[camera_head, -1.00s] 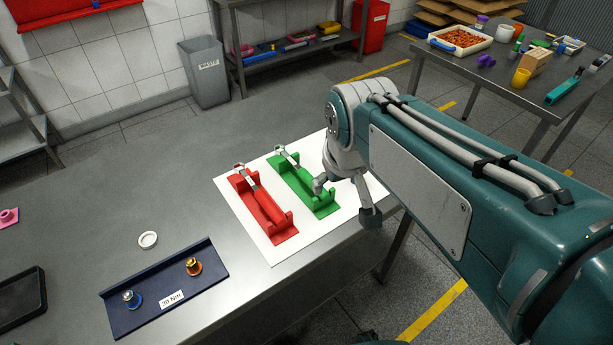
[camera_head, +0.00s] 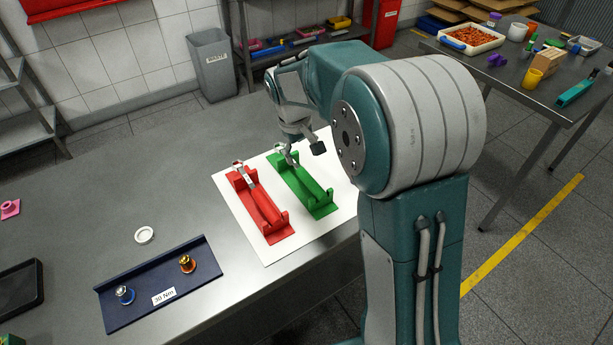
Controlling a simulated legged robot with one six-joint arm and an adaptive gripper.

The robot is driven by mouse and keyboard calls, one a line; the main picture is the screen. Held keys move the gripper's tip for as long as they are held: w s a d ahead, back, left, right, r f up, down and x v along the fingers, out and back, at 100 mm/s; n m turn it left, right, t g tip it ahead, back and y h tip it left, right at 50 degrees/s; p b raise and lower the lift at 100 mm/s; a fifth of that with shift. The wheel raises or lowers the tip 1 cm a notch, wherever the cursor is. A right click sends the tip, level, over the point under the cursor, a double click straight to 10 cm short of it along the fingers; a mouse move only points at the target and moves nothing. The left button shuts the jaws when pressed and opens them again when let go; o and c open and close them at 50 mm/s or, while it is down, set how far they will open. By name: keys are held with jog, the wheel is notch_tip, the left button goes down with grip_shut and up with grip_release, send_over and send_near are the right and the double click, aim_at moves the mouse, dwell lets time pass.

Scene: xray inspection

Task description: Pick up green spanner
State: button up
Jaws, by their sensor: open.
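The green spanner (camera_head: 304,184) lies in a green holder (camera_head: 322,211) on the white mat (camera_head: 262,248). Its green handle runs toward the front of the table and its grey metal head end (camera_head: 281,148) points to the back. My gripper (camera_head: 304,156) is open and points down over the back part of the green holder. One finger is close to the spanner's metal end, and the other is out to the right. I cannot tell whether a finger touches it. My gripper hides part of the metal shaft.
A red spanner (camera_head: 262,203) lies in a red holder (camera_head: 279,236) just left of the green one. A dark blue tray (camera_head: 133,311) with two fittings and a white ring (camera_head: 144,235) are further left. A shelf with tools (camera_head: 300,45) stands behind the table.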

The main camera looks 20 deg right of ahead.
aim_at(306, 176)
notch_tip(306, 176, down, 4)
jog(key=f, duration=0.2)
jog(key=d+f, duration=0.1)
jog(key=f, duration=0.2)
jog(key=shift+w+d+f, duration=0.15)
jog(key=shift+w+f, duration=0.05)
jog(key=shift+f, duration=0.05)
grip_shut()
